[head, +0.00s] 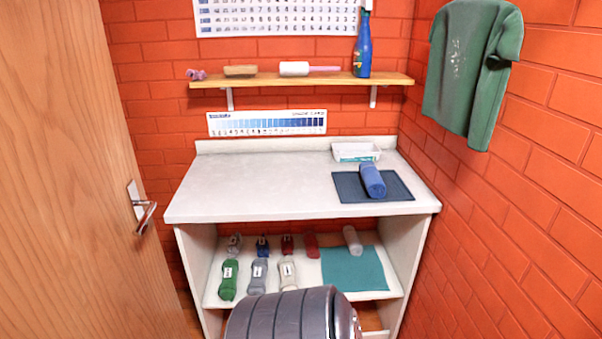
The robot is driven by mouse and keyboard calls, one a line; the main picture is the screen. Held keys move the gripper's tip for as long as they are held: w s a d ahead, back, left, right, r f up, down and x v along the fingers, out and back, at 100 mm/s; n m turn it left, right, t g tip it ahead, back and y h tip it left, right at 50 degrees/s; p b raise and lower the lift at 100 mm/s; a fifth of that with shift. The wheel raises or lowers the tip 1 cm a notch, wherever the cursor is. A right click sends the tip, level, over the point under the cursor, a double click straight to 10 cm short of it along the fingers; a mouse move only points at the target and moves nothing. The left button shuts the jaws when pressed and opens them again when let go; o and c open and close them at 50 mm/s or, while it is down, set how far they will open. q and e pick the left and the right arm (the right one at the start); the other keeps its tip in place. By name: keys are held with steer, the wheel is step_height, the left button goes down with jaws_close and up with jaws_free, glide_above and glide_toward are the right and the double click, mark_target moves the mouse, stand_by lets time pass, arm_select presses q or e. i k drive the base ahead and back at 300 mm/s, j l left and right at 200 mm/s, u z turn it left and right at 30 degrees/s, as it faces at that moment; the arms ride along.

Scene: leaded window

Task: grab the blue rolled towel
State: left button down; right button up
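The blue rolled towel (372,180) lies on a dark blue mat (347,188) on the right part of the white counter (262,185). It is a short roll, lying with its length running from back to front. Nothing touches it from above, and it is in full view. Neither of my grippers shows in the head view.
A white tray (356,151) sits just behind the towel. A grey ribbed barrel-like thing (285,318) stands in front. A wooden door (75,170) is at left; the counter's left is clear.

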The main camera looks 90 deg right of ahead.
mark_target(375, 187)
steer(key=z, duration=3.25)
